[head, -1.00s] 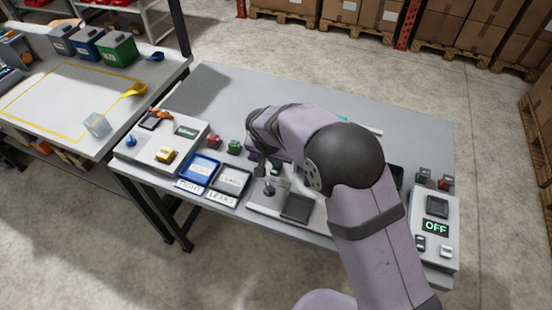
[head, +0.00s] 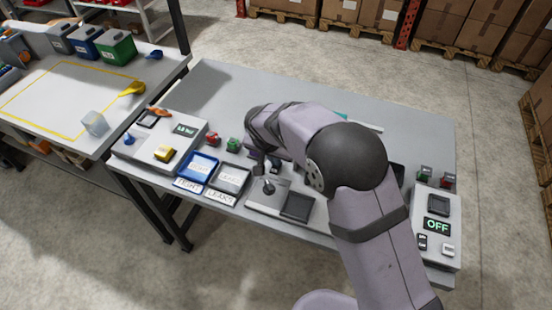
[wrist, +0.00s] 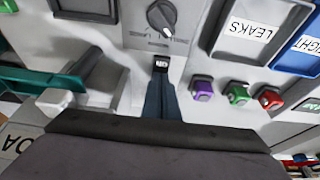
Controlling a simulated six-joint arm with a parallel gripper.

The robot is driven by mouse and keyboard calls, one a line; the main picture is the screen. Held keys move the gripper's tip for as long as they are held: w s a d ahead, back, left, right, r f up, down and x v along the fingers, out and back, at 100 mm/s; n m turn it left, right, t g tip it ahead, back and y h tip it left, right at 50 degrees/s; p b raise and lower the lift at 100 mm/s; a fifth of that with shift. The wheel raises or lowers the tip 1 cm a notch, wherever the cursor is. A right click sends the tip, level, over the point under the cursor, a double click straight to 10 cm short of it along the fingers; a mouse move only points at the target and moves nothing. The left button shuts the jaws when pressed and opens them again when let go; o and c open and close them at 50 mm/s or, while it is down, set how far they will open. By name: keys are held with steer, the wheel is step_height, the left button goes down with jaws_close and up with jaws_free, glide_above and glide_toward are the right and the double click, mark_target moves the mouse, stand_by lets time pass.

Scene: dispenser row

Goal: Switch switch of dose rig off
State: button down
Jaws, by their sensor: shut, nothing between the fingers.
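The dose rig appears to be the pale panel (head: 256,201) in the middle of the near table edge, though no name on it is readable. In the wrist view a small black switch (wrist: 161,63) sits beside the knob, with white letters that look like an upside-down ON. My gripper (wrist: 160,83) is shut and empty, its fingertips right at the switch; contact is unclear.
Purple (wrist: 202,88), green (wrist: 239,94) and red (wrist: 269,98) buttons are close beside my gripper. A LEAKS tray (head: 231,191) and a blue tray (head: 215,174) are left of the panel. A right-hand box shows OFF (head: 437,226). The table's back left is clear.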

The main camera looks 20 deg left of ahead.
steer(key=shift+s+f, duration=0.25)
steer(key=shift+s, duration=0.5)
steer(key=shift+d, duration=0.1)
steer(key=shift+r, duration=0.6)
steer(key=b+v, duration=0.2)
steer(key=v, duration=1.1)
steer(key=shift+w, duration=0.25)
steer(key=shift+r, duration=0.1)
